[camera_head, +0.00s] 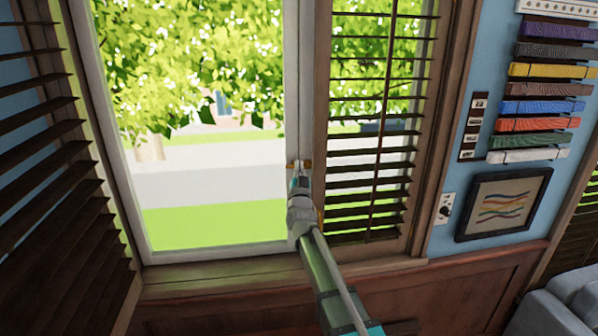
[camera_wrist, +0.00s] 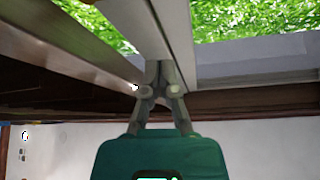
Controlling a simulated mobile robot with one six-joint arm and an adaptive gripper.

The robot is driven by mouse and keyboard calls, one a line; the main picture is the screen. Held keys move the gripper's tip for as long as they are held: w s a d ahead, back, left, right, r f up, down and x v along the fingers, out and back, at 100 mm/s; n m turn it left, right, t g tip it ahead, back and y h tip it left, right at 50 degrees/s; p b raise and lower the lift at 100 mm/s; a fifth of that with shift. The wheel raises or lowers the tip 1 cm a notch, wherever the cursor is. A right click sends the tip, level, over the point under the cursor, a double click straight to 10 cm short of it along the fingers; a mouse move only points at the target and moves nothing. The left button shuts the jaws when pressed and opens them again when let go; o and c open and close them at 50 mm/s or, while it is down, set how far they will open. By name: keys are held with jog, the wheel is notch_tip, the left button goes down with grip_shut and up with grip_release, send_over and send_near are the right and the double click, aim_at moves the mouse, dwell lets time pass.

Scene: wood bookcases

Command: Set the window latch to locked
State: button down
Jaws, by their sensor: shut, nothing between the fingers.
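The window (camera_head: 293,90) has a pale frame with a vertical stile in the middle. A small brass-coloured latch (camera_head: 307,163) sits on that stile, partly hidden behind my gripper (camera_head: 300,172). My gripper is shut and empty, with its tip at the latch. I cannot tell whether it touches the latch or which way the latch is set. In the wrist view my gripper (camera_wrist: 160,66) points at the pale stile (camera_wrist: 172,30), its fingers together. The latch is not clearly visible there.
Slatted shutters stand at the left (camera_head: 45,170) and just right of the stile (camera_head: 375,130). A wooden sill (camera_head: 210,275) runs below. A framed picture (camera_head: 503,204), a wall switch (camera_head: 445,208) and a rack of coloured bundles (camera_head: 545,90) are on the right wall.

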jog(key=shift+w+a+f+b, duration=0.25)
jog(key=shift+w+b, duration=0.1)
jog(key=shift+w, duration=0.45)
jog(key=shift+w+a+f+b, duration=0.25)
jog(key=shift+w+b, duration=0.1)
jog(key=shift+w, duration=0.4)
jog(key=shift+w+a+f+b, duration=0.15)
jog(key=shift+w+f+b, duration=0.15)
jog(key=shift+w, duration=0.5)
jog(key=shift+h, duration=0.3)
jog(key=shift+a, duration=0.1)
